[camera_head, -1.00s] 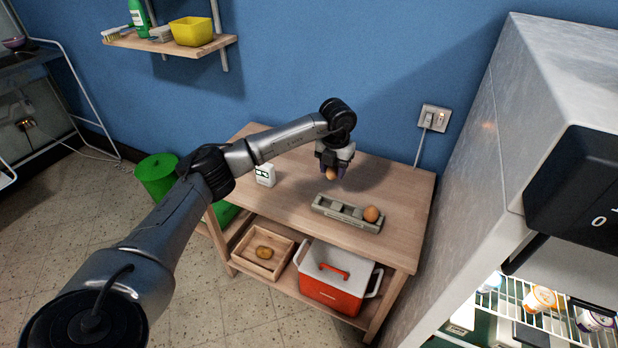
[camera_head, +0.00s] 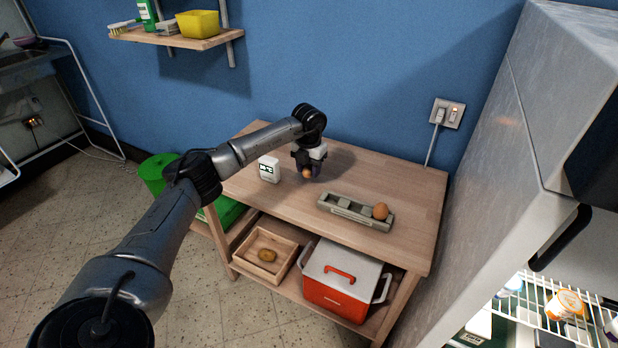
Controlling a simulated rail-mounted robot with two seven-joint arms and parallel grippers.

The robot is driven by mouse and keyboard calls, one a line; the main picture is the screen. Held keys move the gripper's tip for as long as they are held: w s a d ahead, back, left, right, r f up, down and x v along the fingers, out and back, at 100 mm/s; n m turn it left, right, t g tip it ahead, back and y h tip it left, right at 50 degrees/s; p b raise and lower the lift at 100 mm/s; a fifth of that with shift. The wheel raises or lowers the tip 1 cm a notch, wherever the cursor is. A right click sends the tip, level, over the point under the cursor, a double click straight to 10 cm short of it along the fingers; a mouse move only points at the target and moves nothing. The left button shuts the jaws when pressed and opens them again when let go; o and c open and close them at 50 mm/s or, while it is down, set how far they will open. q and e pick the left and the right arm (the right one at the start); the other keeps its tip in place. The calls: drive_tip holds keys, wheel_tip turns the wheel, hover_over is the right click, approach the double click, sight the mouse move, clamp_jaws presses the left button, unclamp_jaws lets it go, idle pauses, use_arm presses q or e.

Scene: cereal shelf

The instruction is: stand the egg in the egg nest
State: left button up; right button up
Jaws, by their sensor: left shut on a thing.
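My left gripper (camera_head: 307,170) points down over the wooden table and is shut on a brown egg (camera_head: 306,174). Its fingers hide part of this egg. The grey egg nest (camera_head: 343,210) lies to the right of the gripper and nearer the front of the table, apart from it. Another brown egg (camera_head: 380,211) sits at the right end of the nest. The hollows to its left look empty. My right gripper does not show.
A small white timer-like box (camera_head: 269,169) stands close to the left of the gripper. The table top (camera_head: 400,180) is clear around the nest. A wooden tray (camera_head: 250,262) and a red-and-white cooler (camera_head: 335,297) are on the lower shelf. A fridge (camera_head: 480,190) stands at right.

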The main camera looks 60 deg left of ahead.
sight(309, 175)
use_arm(q)
wheel_tip(309, 175, down, 3)
drive_tip(key=shift+f+b, duration=0.1)
drive_tip(key=shift+b, duration=0.6)
drive_tip(key=o, duration=1)
wheel_tip(309, 175, up, 11)
drive_tip(key=p, duration=0.5)
drive_tip(key=shift+f+p, duration=0.2)
drive_tip(key=shift+p, duration=0.2)
drive_tip(key=shift+o, duration=0.5)
drive_tip(key=shift+r+p, duration=0.3)
drive_tip(key=shift+r, duration=0.55)
